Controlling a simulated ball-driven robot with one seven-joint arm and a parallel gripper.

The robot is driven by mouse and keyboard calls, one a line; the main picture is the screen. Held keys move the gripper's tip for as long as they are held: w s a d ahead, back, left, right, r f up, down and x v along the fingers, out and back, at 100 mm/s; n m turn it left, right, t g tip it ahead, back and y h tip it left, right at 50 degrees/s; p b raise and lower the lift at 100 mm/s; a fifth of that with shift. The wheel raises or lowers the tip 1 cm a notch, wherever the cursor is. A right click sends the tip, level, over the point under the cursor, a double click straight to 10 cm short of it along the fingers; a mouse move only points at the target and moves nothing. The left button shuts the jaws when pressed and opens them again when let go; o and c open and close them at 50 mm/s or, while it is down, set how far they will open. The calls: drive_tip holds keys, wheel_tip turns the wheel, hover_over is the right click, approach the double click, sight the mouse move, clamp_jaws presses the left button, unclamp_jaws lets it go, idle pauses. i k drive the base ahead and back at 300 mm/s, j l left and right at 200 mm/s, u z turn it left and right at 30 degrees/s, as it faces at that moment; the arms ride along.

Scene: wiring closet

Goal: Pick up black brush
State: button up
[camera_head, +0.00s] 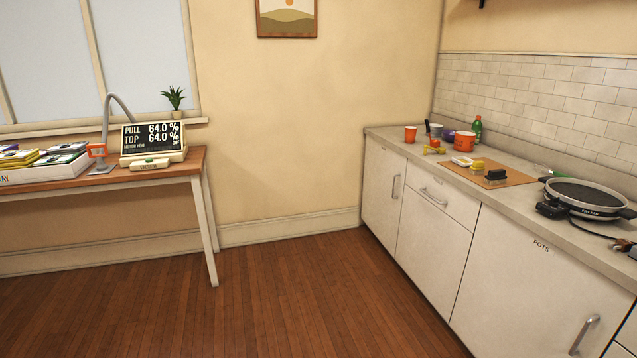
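A small brush with a black top (496,175) and paler bristles below sits on the brown board (516,177) on the right-hand counter. It stands near the board's middle, just right of a yellow item (477,167) that looks like another brush or a sponge. The two are close together, and I cannot tell if they touch. My gripper is not in view.
The counter (415,150) also holds an orange cup (410,134), an orange-red pot (464,141), a green bottle (477,127) and a black pan (586,198). A desk (150,174) stands left. The wooden floor (300,290) between is clear.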

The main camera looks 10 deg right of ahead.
sight(496, 177)
drive_tip(key=i+j+z, duration=0.1)
drive_tip(key=i, duration=1.7)
